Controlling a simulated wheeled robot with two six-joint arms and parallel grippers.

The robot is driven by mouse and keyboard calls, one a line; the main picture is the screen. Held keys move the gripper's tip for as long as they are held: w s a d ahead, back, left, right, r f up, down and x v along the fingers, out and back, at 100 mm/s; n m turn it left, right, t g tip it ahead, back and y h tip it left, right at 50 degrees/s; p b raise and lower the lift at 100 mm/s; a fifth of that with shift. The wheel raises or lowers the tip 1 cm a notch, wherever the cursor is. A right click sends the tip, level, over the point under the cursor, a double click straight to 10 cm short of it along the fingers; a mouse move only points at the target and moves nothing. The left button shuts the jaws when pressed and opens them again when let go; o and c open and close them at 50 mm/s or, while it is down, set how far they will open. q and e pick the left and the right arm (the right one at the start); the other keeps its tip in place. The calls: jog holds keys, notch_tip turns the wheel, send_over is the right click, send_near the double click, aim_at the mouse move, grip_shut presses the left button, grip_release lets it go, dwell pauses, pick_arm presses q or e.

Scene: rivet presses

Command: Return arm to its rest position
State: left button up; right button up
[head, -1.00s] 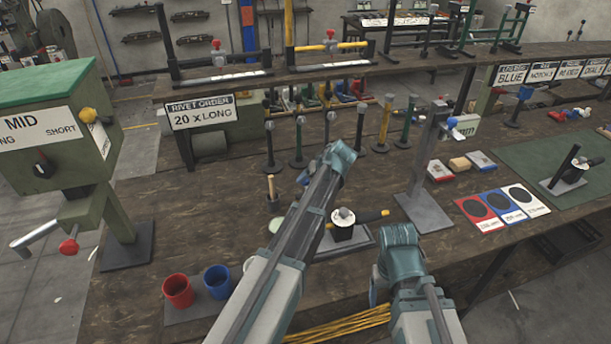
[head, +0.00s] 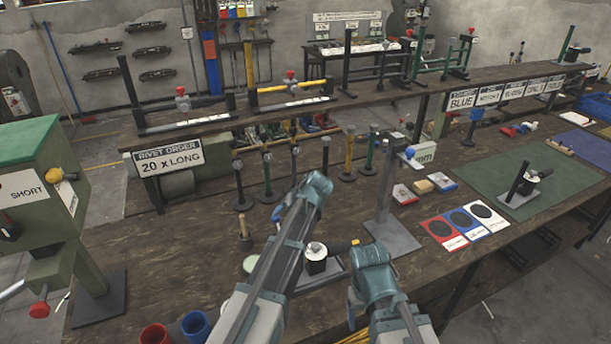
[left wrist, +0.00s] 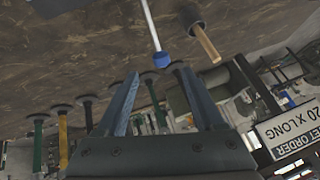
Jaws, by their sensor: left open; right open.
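My left arm comes in from the lower left of the head view and reaches over the bench (head: 130,245), its wrist near several slim posts (head: 266,175). Its jaws do not show there. In the left wrist view my left gripper (left wrist: 155,72) is open, with nothing between its fingers. A white rod with a blue tip (left wrist: 160,58) shows beyond the fingers; I cannot tell how far. My right arm shows at the lower middle of the head view, bent, over the bench's front part. Its gripper is out of view.
A green press marked SHORT (head: 40,190) stands at the left. Red (head: 155,334) and blue (head: 195,326) cups sit at the front. A wooden-handled tool (head: 243,228) and a grey stand (head: 388,200) flank my left arm. A green mat (head: 490,165) lies right.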

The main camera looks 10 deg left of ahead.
pick_arm(q)
jog(key=s+d+f+m+g+h, duration=0.1)
jog(key=s+d+m, duration=0.2)
jog(key=s, duration=0.6)
jog(key=s+d+f+m+g+h, duration=0.1)
jog(key=s+d+m+g+h, duration=0.1)
jog(key=s+d, duration=0.4)
jog(key=s+d+f+m+g+h, duration=0.1)
jog(key=s+d+m, duration=0.3)
jog(key=s, duration=1)
jog(key=shift+s+d+f+g+h, duration=0.2)
jog(key=shift+d+f+g+h, duration=0.1)
jog(key=shift+d+f, duration=0.3)
